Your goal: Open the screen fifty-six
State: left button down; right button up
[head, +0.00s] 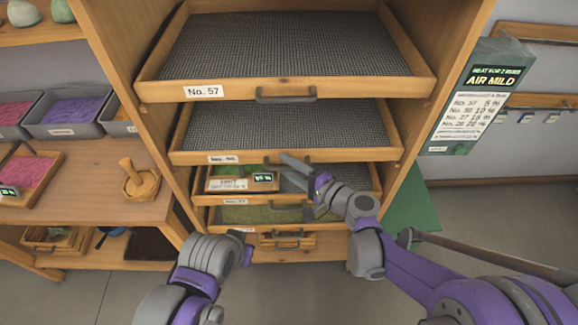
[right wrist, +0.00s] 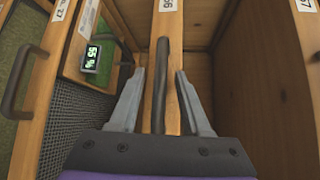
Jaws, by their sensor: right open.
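Screen fifty-six (head: 290,125) is the second mesh tray from the top in the wooden cabinet, with a small, blurred label on its front in the head view. In the right wrist view its front board (right wrist: 188,95) carries a tag ending in 56. My right gripper (head: 288,167) is at this front and covers the handle in the head view. In the right wrist view the dark handle (right wrist: 162,60) lies between the open fingers, with gaps on both sides. My left arm hangs low at the left; its gripper (head: 244,252) shows poorly, its fingers unclear.
Screen No. 57 (head: 285,88) sits above with its own handle. Below, a small tray with a green-lit display (head: 263,177) and a lower green-bedded screen (head: 245,215) stand close under my right gripper. A sign board (head: 475,95) hangs at right. A side table (head: 100,185) stands left.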

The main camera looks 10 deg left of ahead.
jog(key=shift+c, duration=0.3)
grip_shut()
dwell(1.1)
